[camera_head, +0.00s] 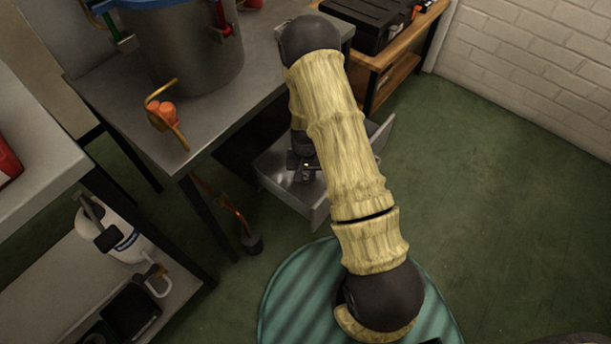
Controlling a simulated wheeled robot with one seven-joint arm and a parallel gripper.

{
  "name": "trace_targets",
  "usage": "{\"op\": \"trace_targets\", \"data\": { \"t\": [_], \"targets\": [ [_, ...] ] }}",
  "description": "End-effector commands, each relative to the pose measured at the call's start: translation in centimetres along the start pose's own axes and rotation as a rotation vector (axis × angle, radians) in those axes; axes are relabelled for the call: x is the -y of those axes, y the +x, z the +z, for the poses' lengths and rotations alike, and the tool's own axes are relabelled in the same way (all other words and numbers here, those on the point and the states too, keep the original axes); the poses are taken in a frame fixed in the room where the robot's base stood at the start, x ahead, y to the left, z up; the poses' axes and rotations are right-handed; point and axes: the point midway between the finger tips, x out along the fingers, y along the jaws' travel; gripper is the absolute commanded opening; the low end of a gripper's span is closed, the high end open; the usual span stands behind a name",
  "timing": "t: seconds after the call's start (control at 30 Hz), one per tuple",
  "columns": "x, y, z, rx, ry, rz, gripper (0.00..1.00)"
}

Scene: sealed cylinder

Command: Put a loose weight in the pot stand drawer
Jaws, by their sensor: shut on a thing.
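The stand is a grey metal table (115,95) with a large metal pot (195,50) on top. Its drawer (318,208) is pulled open below the tabletop, and my arm hides part of it. My gripper (303,176) is dark and small in view, over or inside the open drawer. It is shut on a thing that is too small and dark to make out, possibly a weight. I cannot tell whether that thing touches the drawer floor.
An orange piece with a brass-coloured band (166,112) lies on the tabletop. A shelf unit (60,290) with a white jug (120,240) stands at the left. A black case (365,20) is on the wooden bench behind. Green floor is clear at the right.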

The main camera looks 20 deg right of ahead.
Motion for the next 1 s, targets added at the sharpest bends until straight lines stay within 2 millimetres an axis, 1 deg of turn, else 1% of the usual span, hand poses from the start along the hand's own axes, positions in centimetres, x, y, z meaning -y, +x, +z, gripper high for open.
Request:
{"op": "trace_targets", "data": {
  "t": [0.03, 0.27, 0.4, 0.43, 0.5, 0.53, 0.83, 0.93, 1.0],
  "targets": [
    [0.0, 0.3, 0.0, -0.001, 0.000, 0.000, 0.04],
    [0.0, 0.2, -0.1, -0.001, 0.000, -0.001, 0.04],
    [0.0, 0.5, 0.0, -0.001, 0.000, -0.001, 0.04],
    [0.0, 0.4, -0.1, -0.001, 0.000, -0.001, 0.34],
    [0.0, 0.4, -0.1, -0.001, 0.000, -0.001, 0.47],
    [0.0, 0.4, -0.1, -0.001, 0.000, -0.001, 0.49],
    [0.0, 0.3, -0.1, -0.001, 0.000, -0.001, 0.49],
    [0.0, -0.4, -0.1, -0.002, 0.000, -0.001, 0.49],
    [0.0, -1.3, -0.1, -0.003, 0.000, -0.001, 0.49]
  ]
}}
